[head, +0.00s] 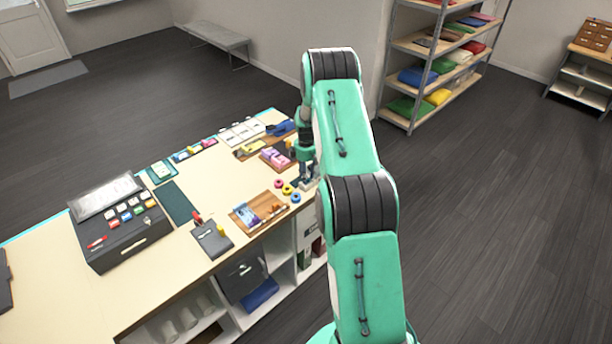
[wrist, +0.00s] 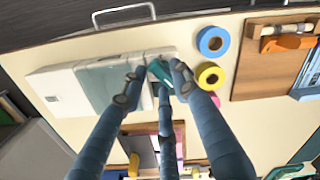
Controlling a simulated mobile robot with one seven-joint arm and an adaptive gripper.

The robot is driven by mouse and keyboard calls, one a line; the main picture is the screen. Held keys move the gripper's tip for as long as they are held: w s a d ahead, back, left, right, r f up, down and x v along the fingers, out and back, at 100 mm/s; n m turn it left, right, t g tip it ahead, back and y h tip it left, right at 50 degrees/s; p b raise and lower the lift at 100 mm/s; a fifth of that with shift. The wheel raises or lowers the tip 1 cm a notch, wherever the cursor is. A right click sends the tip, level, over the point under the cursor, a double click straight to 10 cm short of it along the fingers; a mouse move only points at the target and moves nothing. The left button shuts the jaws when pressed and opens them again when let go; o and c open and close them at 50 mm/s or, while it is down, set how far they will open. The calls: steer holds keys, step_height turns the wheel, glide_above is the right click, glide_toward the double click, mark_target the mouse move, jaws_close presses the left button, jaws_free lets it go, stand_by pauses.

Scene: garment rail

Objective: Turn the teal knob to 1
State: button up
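The teal knob (wrist: 160,73) shows in the wrist view on a pale grey-and-white unit (wrist: 88,86) at the edge of the table. My gripper (wrist: 157,72) has its blue-grey fingers around the knob. The right fingertip is close against the knob, and a small gap shows at the left one; I cannot tell whether any finger touches. Marks around the knob, including the 1, cannot be read. In the head view my gripper (head: 309,177) is low over the right end of the table, and the knob is hidden by it.
Blue and yellow rings (wrist: 213,41) lie beside the unit, near a wooden tray (wrist: 262,70). The table (head: 150,262) also holds a black box (head: 122,238) and a dark wallet-like item (head: 211,239). A metal handle (wrist: 124,14) shows beyond the table edge.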

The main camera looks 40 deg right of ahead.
steer(key=shift+f, duration=0.1)
jaws_close()
steer(key=shift+f+m+b, duration=0.1)
steer(key=shift+m+b, duration=0.3)
steer(key=shift+b, duration=0.05)
steer(key=m+b, duration=0.2)
steer(key=shift+d+m, duration=0.1)
steer(key=shift+m, duration=0.2)
steer(key=shift+s+m+b, duration=0.15)
steer(key=shift+m+b, duration=0.9)
steer(key=shift+m, duration=0.65)
jaws_free()
